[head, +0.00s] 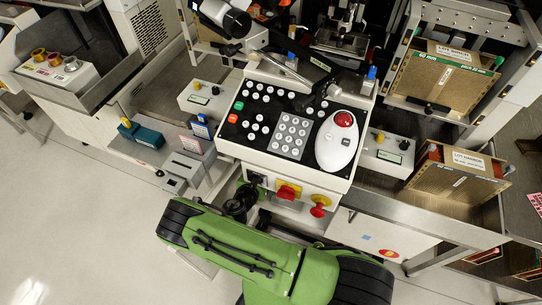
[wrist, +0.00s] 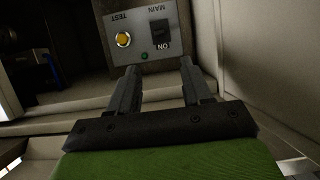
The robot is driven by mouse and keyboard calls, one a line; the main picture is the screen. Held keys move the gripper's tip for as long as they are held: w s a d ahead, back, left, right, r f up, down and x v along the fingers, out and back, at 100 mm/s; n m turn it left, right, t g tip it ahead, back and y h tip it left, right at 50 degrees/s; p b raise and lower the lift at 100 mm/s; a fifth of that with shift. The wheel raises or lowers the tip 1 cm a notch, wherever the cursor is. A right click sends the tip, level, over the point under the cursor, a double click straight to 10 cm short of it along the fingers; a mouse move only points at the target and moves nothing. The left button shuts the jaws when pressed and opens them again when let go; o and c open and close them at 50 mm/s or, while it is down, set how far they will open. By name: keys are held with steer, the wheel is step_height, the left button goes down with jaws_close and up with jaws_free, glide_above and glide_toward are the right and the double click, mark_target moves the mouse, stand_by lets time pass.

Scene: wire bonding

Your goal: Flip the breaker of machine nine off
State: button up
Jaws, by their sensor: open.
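In the wrist view a grey plate (wrist: 137,18) carries a black breaker switch (wrist: 160,31) under the label MAIN, which reads upside down. ON is printed at the switch's lower edge in the picture, and a green light (wrist: 144,57) shows below. My gripper (wrist: 160,72) is open and empty, its two fingers pointing toward the plate with the switch above the right fingertip. The fingers appear apart from the switch. In the head view my green arm reaches to the front of the machine (head: 233,150), and the fingers are mostly hidden. No machine number is readable.
A yellow TEST button (wrist: 123,39) sits left of the switch. A pale wall (wrist: 255,60) stands close at right. The machine front has a red-and-yellow rotary switch (head: 288,191) and a red knob (head: 319,207). Open floor (head: 100,220) lies at left.

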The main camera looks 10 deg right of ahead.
steer(key=b+x, duration=0.3)
steer(key=x, duration=1)
steer(key=shift+w+b, duration=0.15)
steer(key=shift+b, duration=0.25)
steer(key=shift+d, duration=0.15)
steer(key=shift+c, duration=0.5)
